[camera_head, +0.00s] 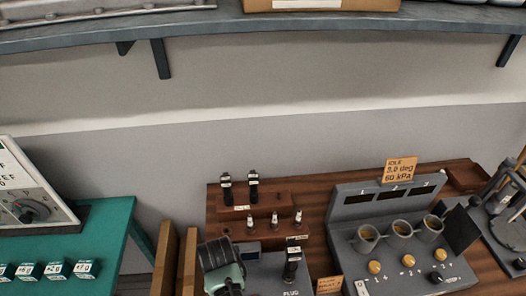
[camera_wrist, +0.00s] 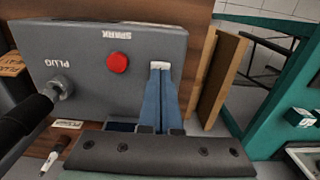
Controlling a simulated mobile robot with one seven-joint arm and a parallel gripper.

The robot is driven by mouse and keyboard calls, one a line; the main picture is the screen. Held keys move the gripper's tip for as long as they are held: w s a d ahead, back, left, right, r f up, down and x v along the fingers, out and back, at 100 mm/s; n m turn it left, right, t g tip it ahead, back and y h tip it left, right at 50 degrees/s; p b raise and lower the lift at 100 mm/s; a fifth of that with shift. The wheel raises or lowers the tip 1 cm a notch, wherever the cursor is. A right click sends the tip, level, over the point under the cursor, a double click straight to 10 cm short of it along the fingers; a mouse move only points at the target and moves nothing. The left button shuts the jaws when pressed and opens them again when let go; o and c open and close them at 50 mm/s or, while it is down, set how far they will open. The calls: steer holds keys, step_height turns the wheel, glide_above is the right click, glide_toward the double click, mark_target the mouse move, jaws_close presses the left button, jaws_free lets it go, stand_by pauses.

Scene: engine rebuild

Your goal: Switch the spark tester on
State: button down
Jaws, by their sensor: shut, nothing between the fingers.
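The spark tester is a grey box (camera_wrist: 100,45) in the wrist view, with its SPARK and PLUG lettering upside down. A round red button or lamp (camera_wrist: 118,63) sits on its face. My gripper (camera_wrist: 160,72) is shut and empty, its blue fingers together over the tester's face, right of the red part. A small white piece (camera_wrist: 160,65) shows at the fingertips; I cannot tell whether they touch it. A dark plug part (camera_wrist: 28,125) points at a round metal socket (camera_wrist: 62,88). In the head view the tester (camera_head: 268,270) is partly hidden behind what seems my wrist.
A wooden board (camera_wrist: 222,75) stands close to the tester. In the head view a rack with spark plugs (camera_head: 262,228) is behind it, and a grey console with three cups (camera_head: 362,205) is to the right. A green bench (camera_head: 95,235) is at left.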

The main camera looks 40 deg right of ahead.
steer(key=shift+f+b, duration=0.4)
steer(key=shift+f, duration=0.2)
steer(key=shift+r, duration=0.1)
step_height(320, 180, up, 7)
steer(key=p, duration=0.7)
stand_by(0.7)
